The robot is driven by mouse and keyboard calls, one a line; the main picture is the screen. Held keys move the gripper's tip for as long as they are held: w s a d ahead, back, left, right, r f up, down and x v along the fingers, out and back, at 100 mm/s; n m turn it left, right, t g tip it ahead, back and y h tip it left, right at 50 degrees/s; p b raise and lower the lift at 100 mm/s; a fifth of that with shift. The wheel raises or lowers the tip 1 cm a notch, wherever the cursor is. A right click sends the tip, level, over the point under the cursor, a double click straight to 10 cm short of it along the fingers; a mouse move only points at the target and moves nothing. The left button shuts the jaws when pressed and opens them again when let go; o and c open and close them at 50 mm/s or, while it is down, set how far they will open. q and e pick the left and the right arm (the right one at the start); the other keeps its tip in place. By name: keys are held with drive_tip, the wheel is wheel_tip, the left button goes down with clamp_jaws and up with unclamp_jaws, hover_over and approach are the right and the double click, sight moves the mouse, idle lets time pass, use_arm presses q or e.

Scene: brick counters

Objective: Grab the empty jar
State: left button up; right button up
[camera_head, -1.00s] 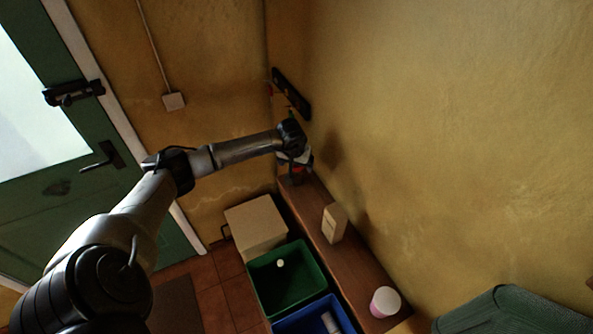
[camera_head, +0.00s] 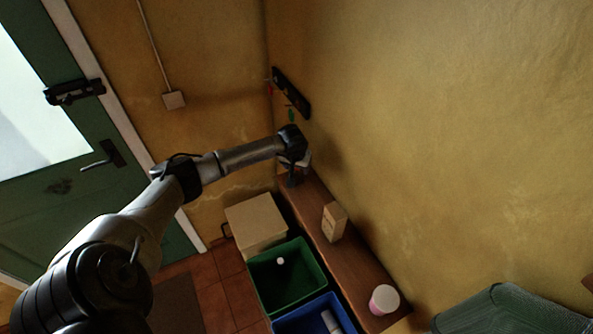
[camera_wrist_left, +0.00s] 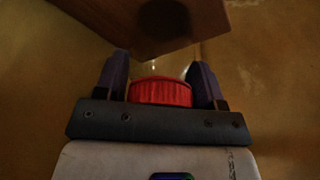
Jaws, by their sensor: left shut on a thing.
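The jar (camera_wrist_left: 160,92) shows in the left wrist view with a ribbed red lid and clear glass beyond it. It sits between the two fingers of my left gripper (camera_wrist_left: 160,77), which is shut on it. In the head view my left gripper (camera_head: 292,172) is at the far end of the wooden shelf (camera_head: 352,262), by the room corner. The jar is mostly hidden there by the gripper. My right gripper is not in view.
A small carton (camera_head: 334,222) and a pink-and-white tub (camera_head: 384,300) stand on the shelf. Below are a cardboard box (camera_head: 256,222), a green bin (camera_head: 285,275) and a blue bin (camera_head: 300,318). A key rack (camera_head: 292,92) hangs above the gripper.

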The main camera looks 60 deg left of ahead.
use_arm(q)
drive_tip(key=shift+c, duration=1.3)
drive_tip(key=shift+r, duration=0.15)
